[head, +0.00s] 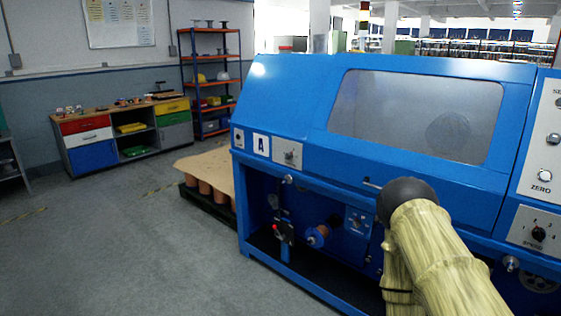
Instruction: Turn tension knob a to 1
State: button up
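A large blue machine (300,100) fills the right half of the head view. Another small plate with a knob (356,222) sits lower, inside the open bay. I cannot tell which of these is tension knob a or where it points. My arm stands in front of the machine at the lower right. My gripper does not show.
A speed knob (538,234) and a zero knob (544,176) are on the machine's right panels. A pallet with brown rolls under a sheet (205,168) stands left of the machine. A workbench (90,147) and a shelf rack (210,85) line the wall. The left floor is clear.

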aim_at(289, 155)
jog(key=u, duration=0.7)
jog(key=i, duration=0.7)
jog(key=u, duration=1.2)
jog(key=i, duration=1.4)
jog(key=z, duration=0.5)
jog(key=i, duration=0.95)
jog(key=z, duration=1.4)
jog(key=i, duration=0.35)
jog(key=z, duration=0.3)
